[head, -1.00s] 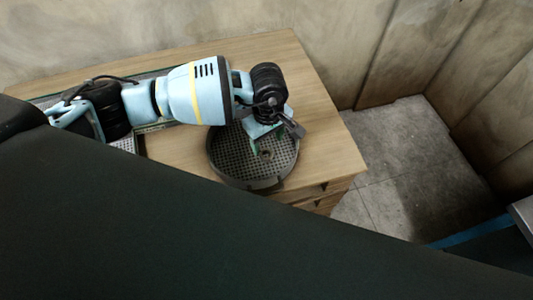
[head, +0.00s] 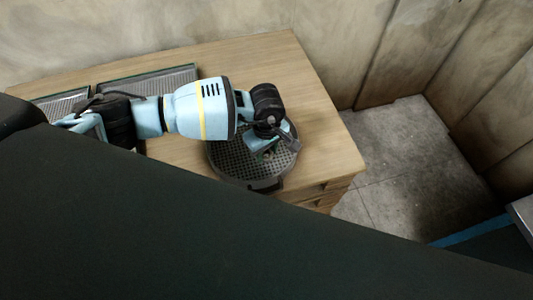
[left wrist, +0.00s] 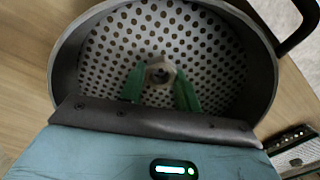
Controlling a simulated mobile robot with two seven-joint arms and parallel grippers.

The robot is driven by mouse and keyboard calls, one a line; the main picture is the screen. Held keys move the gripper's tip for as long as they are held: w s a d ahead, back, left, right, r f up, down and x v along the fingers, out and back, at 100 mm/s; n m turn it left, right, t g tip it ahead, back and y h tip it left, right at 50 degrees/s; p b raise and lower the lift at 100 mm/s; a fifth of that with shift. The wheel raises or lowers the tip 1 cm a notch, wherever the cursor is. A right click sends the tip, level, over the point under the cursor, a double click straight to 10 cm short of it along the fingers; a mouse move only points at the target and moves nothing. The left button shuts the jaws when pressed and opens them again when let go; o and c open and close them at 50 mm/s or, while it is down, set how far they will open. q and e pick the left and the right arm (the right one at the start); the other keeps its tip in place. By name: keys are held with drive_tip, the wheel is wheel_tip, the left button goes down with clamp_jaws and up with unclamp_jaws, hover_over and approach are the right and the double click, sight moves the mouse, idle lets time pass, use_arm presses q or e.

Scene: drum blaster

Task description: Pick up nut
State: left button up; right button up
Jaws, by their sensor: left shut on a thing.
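The nut (left wrist: 160,74) is a small metal ring in the left wrist view, seen between the green fingertips. It is over the perforated floor of a round dark basket (left wrist: 64,75). My left gripper (left wrist: 158,86) is shut on the nut, with one finger on each side. In the head view my left gripper (head: 264,155) reaches down inside the basket (head: 222,172), and the nut is hard to make out there. Whether the nut touches the basket floor cannot be told. My right gripper is in neither view.
The basket stands on a wooden cabinet (head: 320,125) near its front right corner, with a handle (left wrist: 300,22) on its rim. Shallow trays (head: 150,74) lie at the back left. Drawers are in the cabinet's front. A concrete wall (head: 150,20) rises behind.

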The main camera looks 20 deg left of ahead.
sight(267, 153)
use_arm(q)
drive_tip(key=shift+c, duration=0.9)
drive_tip(key=shift+r, duration=0.15)
wheel_tip(267, 153, up, 10)
